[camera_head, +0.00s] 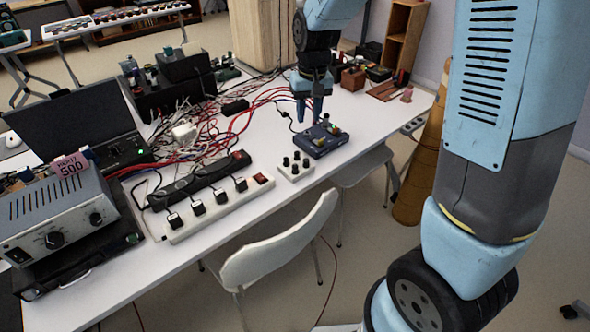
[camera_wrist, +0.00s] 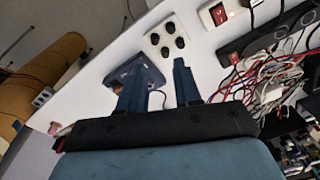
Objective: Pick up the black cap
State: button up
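Several black caps (camera_head: 295,169) stand on a small white block (camera_head: 284,173) near the table's front edge. In the wrist view, the caps (camera_wrist: 180,43) sit on the white block (camera_wrist: 186,31) beyond my fingertips. I cannot tell which one the task means. My gripper (camera_head: 309,119) points down above the table, near a blue box (camera_head: 318,147) just right of the block. In the wrist view, my gripper (camera_wrist: 157,64) has its two fingers apart with nothing held between them. The left finger hides part of the blue box (camera_wrist: 140,74).
A white power strip (camera_head: 225,205) with black plugs and a black strip (camera_head: 205,178) lie left of the block. Tangled cables (camera_head: 215,135) cover the table behind. A white chair (camera_head: 275,245) stands at the front edge.

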send_over(295, 165)
notch_tip(295, 165, down, 5)
jog(key=shift+g, duration=0.3)
notch_tip(295, 165, down, 14)
jog(key=shift+s+f, duration=0.1)
jog(key=shift+f, duration=0.05)
dwell(0.3)
grip_shut()
